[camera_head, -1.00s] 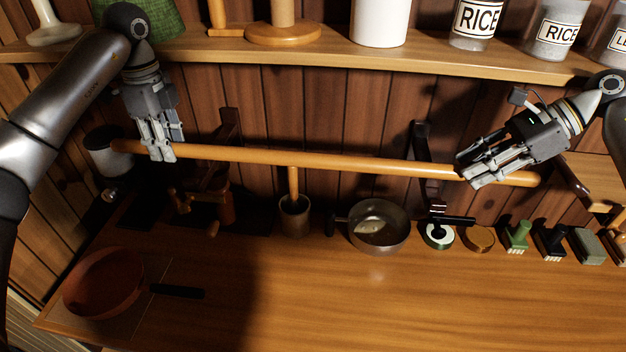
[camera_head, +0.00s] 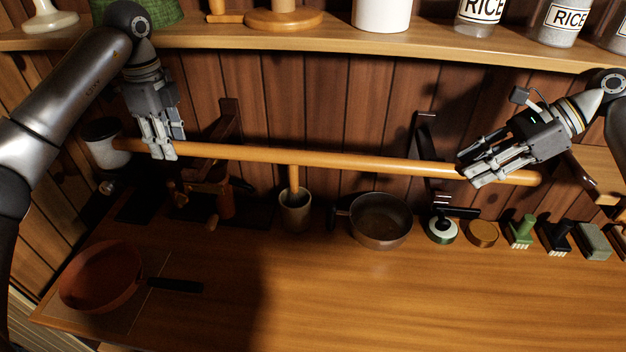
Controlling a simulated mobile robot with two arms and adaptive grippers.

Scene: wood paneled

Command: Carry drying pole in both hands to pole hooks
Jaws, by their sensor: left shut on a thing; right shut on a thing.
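The drying pole (camera_head: 300,155) is a long, light wooden rod, held nearly level and tilting slightly down to the right. My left gripper (camera_head: 164,153) is shut on the pole near its left end. My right gripper (camera_head: 470,174) is shut on it near its right end. Two dark pole hooks stand out from the wall: the left hook (camera_head: 230,118) and the right hook (camera_head: 424,135). In this view the pole crosses in front of both hooks. I cannot tell whether it touches them or how deep the gap is.
Above is a wooden shelf (camera_head: 330,42) with jars and a white canister. A white-topped cup (camera_head: 105,145) is by the pole's left end. The front counter is clear.

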